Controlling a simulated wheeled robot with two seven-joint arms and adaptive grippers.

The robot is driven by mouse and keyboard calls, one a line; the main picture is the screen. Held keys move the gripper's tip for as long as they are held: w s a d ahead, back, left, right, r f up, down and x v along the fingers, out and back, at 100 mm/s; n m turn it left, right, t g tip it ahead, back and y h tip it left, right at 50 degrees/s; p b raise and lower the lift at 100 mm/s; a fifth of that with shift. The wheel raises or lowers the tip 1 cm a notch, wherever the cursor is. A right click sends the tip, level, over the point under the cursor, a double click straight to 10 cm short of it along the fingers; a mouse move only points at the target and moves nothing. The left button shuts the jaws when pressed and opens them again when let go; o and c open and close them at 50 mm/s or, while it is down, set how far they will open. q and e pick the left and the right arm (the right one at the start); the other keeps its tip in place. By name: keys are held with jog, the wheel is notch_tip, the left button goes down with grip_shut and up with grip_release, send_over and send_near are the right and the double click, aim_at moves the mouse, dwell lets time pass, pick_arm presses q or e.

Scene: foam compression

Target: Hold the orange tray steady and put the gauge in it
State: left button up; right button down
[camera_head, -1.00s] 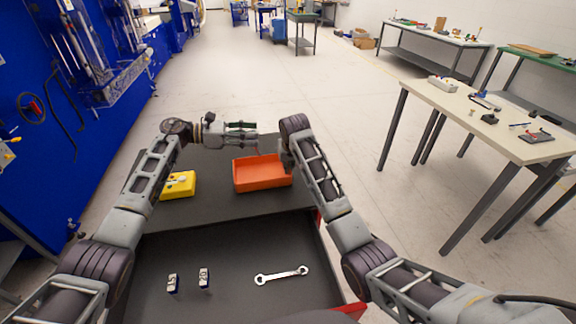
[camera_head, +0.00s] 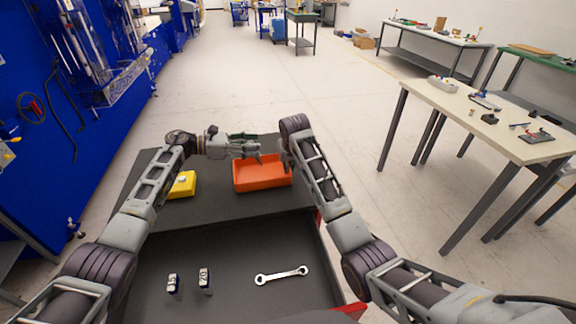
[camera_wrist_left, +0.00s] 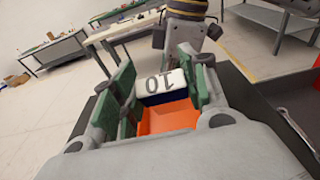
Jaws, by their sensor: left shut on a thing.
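The orange tray (camera_head: 262,183) lies on the dark top of the cart; part of it also shows in the left wrist view (camera_wrist_left: 165,120). My left gripper (camera_head: 262,146) is at the tray's far edge, its fingers pointing right. In the left wrist view its green-padded fingers are shut on the gauge (camera_wrist_left: 160,88), a white and dark blue block marked 10. The gauge appears above or at the tray; its exact height is unclear. My right gripper (camera_head: 287,160) is at the tray's right side, mostly hidden by my arm; its finger opening cannot be seen.
A yellow case (camera_head: 183,184) sits left of the tray, partly behind my left arm. A cream-topped table (camera_head: 500,125) with small items stands at the right.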

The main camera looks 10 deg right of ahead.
pick_arm(q)
jog(key=shift+f, duration=1.2)
jog(key=o, duration=1.2)
jog(key=shift+o, duration=0.2)
jog(key=a+r, duration=0.1)
jog(key=a, duration=1.1)
jog(key=shift+r, duration=0.35)
jog(key=shift+d, duration=0.1)
pick_arm(e)
jog(key=c, duration=1.6)
grip_release()
